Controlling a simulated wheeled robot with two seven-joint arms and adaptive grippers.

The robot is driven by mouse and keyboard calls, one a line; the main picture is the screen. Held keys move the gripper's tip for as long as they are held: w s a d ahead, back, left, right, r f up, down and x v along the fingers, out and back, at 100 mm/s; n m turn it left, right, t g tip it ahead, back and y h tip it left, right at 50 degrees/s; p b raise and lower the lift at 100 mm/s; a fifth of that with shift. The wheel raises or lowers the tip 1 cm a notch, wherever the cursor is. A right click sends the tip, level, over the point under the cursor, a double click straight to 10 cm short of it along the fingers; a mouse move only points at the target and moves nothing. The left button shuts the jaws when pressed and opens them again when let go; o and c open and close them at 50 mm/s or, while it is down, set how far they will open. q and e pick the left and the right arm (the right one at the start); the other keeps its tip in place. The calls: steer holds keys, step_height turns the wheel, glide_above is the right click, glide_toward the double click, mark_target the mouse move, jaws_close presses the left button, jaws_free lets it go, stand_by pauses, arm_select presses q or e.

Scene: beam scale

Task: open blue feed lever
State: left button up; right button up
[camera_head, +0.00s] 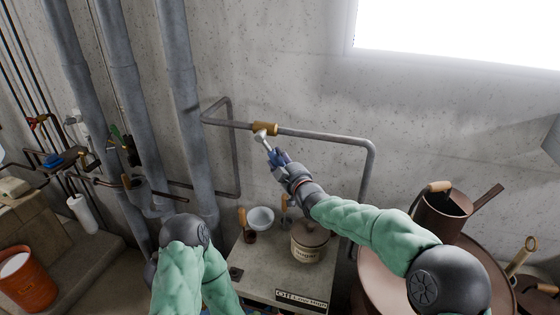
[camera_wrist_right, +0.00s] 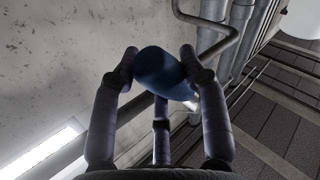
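A brass valve (camera_head: 265,128) sits on the grey wall pipe, with a pale metal lever stem reaching down from it to a blue handle (camera_head: 275,158). My right gripper (camera_head: 283,163) is at this handle, at the lower end of the lever. In the right wrist view the blue handle (camera_wrist_right: 158,68) lies between the fingertips of my right gripper (camera_wrist_right: 158,75). Two fingers press at its sides and a third is behind it; the gripper looks shut on it. My left arm shows at the bottom of the head view, but its gripper is not seen.
A concrete block below bears a lidded pot (camera_head: 310,242), a white bowl (camera_head: 261,219) and a sign (camera_head: 301,299). Thick vertical pipes (camera_head: 180,100) stand left of the valve. A brown metal vessel (camera_head: 443,208) stands at right. The wall beside the valve is bare.

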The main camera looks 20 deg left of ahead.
jaws_close()
steer(key=shift+d+r, duration=0.1)
steer(key=shift+d+r+n+g+h+p, duration=0.3)
steer(key=shift+d+r+n+g+h, duration=0.3)
steer(key=shift+r+n, duration=0.3)
steer(key=shift+s+d+r+n+g+h+p, duration=0.1)
steer(key=shift+d+r+n+g+h+p, duration=0.25)
steer(key=shift+r+n+h, duration=0.35)
steer(key=shift+w+d+r+n+g+h+p, duration=0.1)
steer(key=shift+d+r+n+g+h+p, duration=0.15)
steer(key=shift+d+r+n+h, duration=0.35)
steer(key=shift+s+d+r+n+g+h+p, duration=0.15)
steer(key=shift+r+n+g+h+p, duration=0.15)
steer(key=shift+r+n+h, duration=0.5)
steer(key=shift+r, duration=0.2)
